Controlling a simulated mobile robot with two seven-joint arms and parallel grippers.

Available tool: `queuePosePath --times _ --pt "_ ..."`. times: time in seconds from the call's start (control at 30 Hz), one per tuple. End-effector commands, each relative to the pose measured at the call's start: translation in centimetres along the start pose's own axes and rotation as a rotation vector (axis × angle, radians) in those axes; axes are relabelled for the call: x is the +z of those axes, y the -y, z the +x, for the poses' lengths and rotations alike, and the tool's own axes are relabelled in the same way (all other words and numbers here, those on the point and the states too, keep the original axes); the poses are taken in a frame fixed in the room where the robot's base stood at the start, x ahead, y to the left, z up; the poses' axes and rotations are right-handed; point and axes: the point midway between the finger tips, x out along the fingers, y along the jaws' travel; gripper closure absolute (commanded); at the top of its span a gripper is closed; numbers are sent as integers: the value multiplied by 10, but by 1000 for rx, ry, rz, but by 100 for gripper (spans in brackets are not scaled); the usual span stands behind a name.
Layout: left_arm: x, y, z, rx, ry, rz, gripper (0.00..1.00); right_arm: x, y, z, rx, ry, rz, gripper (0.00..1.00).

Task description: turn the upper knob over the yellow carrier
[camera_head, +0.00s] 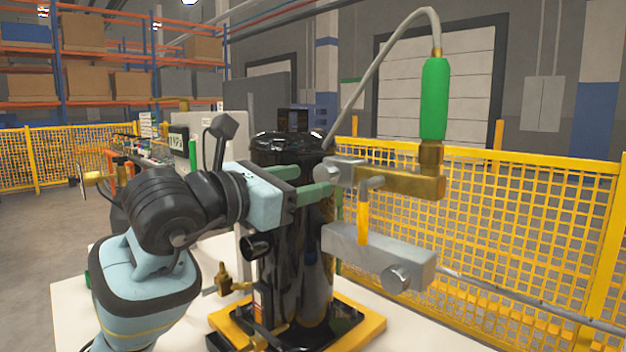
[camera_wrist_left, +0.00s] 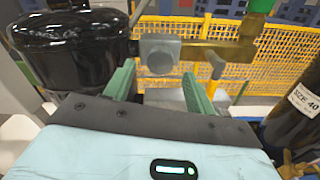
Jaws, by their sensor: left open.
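The upper knob (camera_head: 335,172) is a grey metal piece at the left end of a brass block (camera_head: 400,182), level with the top part of a black compressor (camera_head: 290,255). The compressor stands upright on the yellow carrier (camera_head: 372,325). My left gripper (camera_head: 326,181) is open, its two green fingers pointing at the knob from the left. In the left wrist view, the knob (camera_wrist_left: 160,55) appears straight ahead, between the tips of the open gripper (camera_wrist_left: 157,72). Whether a finger touches it I cannot tell. My right gripper is not in view.
A grey block (camera_head: 375,252) with a lower round knob (camera_head: 400,278) sits below the brass block. A green-sleeved hose (camera_head: 434,98) rises from the brass block. Yellow mesh fencing (camera_head: 520,220) stands behind. Brass fittings (camera_head: 228,283) lie left of the compressor base.

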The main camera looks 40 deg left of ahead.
Motion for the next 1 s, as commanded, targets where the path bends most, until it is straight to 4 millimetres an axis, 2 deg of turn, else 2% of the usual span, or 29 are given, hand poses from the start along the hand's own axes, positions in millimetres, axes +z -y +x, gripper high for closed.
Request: queuePosePath --times 0.1,0.33,1.0 --pt "0 0 -20 2 0 2 45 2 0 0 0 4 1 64" --pt "0 0 -43 0 -1 0 45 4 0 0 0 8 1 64" --pt "1 0 -46 1 1 -1 45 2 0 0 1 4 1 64"
